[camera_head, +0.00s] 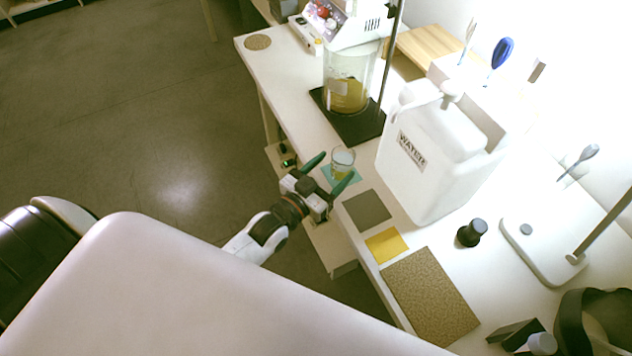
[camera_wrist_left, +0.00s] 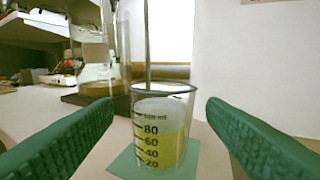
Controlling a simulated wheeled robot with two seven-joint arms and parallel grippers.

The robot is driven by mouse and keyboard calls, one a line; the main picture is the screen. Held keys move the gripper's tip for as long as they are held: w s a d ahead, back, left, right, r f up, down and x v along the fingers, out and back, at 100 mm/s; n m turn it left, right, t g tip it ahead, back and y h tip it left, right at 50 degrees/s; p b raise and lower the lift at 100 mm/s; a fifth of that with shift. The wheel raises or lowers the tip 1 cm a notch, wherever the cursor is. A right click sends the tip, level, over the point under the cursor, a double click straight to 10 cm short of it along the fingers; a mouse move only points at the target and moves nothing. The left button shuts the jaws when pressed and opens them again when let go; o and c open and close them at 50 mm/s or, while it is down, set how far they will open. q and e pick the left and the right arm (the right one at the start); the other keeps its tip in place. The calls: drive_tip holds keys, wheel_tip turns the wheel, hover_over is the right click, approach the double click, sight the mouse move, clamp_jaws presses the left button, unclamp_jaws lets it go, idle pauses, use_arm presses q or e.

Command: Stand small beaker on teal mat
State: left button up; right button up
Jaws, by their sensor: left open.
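The small beaker (camera_head: 342,160) is clear glass with black markings and yellow liquid. It stands upright on the teal mat (camera_head: 354,176); the beaker (camera_wrist_left: 160,130) and the mat (camera_wrist_left: 125,165) also show in the left wrist view. My left gripper (camera_head: 333,172) is open, with its green fingers on either side of the beaker. In the left wrist view the fingers (camera_wrist_left: 160,125) show a gap to the glass on both sides. My right gripper is not in view.
A grey mat (camera_head: 367,210), a yellow mat (camera_head: 386,245) and a brown mat (camera_head: 430,296) lie along the table's near edge. A white water container (camera_head: 430,160) stands right of the beaker. A large glass vessel (camera_head: 349,85) stands behind on a black base. A dark bottle (camera_head: 471,233) stands farther right.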

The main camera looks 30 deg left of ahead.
use_arm(q)
drive_tip(key=v, duration=0.5)
drive_tip(key=shift+s+a, duration=0.1)
drive_tip(key=shift+s, duration=0.3)
